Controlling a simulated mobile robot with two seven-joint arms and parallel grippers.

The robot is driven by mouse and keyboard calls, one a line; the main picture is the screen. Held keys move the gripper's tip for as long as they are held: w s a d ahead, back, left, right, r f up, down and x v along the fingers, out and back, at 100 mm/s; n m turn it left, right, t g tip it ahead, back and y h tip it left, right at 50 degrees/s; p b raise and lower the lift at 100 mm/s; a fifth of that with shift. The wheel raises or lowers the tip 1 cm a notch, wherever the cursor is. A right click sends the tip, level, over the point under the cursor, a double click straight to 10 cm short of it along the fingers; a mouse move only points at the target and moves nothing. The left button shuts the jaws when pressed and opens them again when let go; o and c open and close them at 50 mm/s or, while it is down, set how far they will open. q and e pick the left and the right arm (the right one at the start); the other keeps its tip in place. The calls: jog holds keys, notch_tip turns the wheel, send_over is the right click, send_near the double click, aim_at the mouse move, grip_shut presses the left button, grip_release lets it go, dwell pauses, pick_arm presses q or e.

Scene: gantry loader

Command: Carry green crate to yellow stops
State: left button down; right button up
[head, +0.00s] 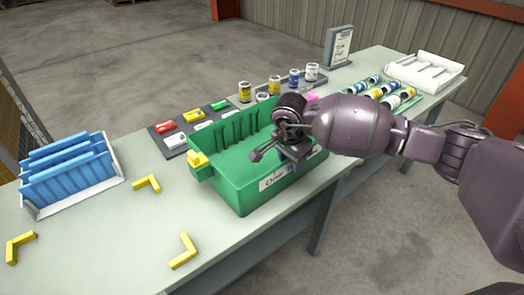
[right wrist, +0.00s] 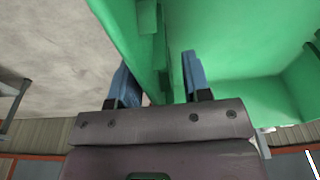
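The green crate (head: 222,176) stands on the table, open at the top, with ribbed inner walls, a yellow grip (head: 198,159) on its left end and a label on its front. Three yellow L-shaped stops (head: 147,184) (head: 20,247) (head: 183,252) lie apart to its left. My right gripper (head: 268,152) is over the crate's right part. In the right wrist view, its blue fingers (right wrist: 159,82) are spread on either side of a green crate wall (right wrist: 140,50), with a gap showing by the right finger. My left gripper is out of view.
A white rack of blue dividers (head: 70,172) stands at the left. Behind the crate are a dark tray (head: 188,124) of coloured pieces and several small jars (head: 275,84). A green tray of jars (head: 385,93) and a white tray (head: 425,70) stand at the right. Table among the stops is clear.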

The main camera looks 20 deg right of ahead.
grip_shut()
dwell(1.1)
jog(key=shift+w+r, duration=0.1)
jog(key=shift+r, duration=0.05)
